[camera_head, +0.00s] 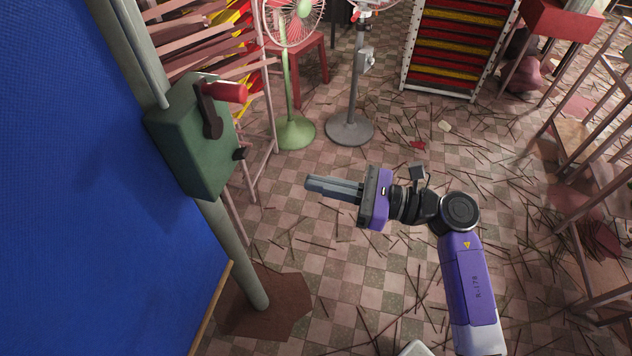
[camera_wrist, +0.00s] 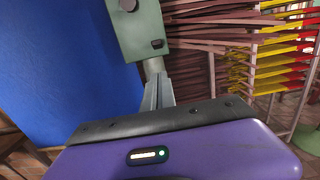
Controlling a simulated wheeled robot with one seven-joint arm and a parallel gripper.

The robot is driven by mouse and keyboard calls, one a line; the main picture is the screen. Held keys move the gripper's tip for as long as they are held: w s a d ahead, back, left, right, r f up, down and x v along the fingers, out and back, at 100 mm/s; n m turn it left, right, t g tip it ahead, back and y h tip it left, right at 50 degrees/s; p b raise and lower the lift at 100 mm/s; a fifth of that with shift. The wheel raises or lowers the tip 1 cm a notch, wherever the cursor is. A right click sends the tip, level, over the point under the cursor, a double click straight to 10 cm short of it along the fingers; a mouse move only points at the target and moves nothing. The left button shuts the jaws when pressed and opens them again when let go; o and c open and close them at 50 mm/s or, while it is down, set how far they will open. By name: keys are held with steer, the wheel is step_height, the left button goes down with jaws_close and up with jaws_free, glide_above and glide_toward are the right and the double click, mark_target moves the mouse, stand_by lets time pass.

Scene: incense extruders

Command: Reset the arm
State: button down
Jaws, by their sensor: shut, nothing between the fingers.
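My gripper (camera_head: 312,184) is shut and empty in the head view. Its grey fingers point left toward a dark green switch box (camera_head: 190,135) on a grey pole (camera_head: 235,250), and they stay apart from it. The box has a dark lever with a red handle (camera_head: 230,91) at its upper right. In the wrist view the shut fingers (camera_wrist: 158,82) point at the pole just below the green box (camera_wrist: 138,30). The red handle cannot be made out there.
A blue panel (camera_head: 70,190) fills the left side. A green fan (camera_head: 292,132) and a grey fan stand (camera_head: 350,128) are behind my gripper. Racks of incense sticks (camera_head: 455,45) stand at the back. Wooden frames (camera_head: 580,150) stand at the right. Sticks litter the tiled floor.

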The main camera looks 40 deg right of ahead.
stand_by(0.4)
steer(key=s+d+r+m+t+h, duration=0.1)
steer(key=s+r+m+t+h, duration=0.3)
steer(key=m, duration=0.7)
steer(key=s+d+r+m+t+h, duration=0.15)
steer(key=r+m+t, duration=0.35)
steer(key=m, duration=0.5)
steer(key=s+a+f+m+g+h, duration=0.1)
steer(key=s+a+f+m+g, duration=0.1)
steer(key=s+m, duration=0.4)
steer(key=s+a+f+m+g+h, duration=0.2)
steer(key=s+a+f+m+g, duration=0.1)
steer(key=s+m, duration=0.4)
steer(key=s+a+f+m+g+h, duration=0.2)
steer(key=s+f+m, duration=0.4)
steer(key=m, duration=0.3)
steer(key=shift+s+a+f+g, duration=0.3)
steer(key=shift+s+a+g, duration=0.4)
steer(key=shift+g, duration=0.4)
steer(key=shift+d+h, duration=0.1)
steer(key=shift+h, duration=0.15)
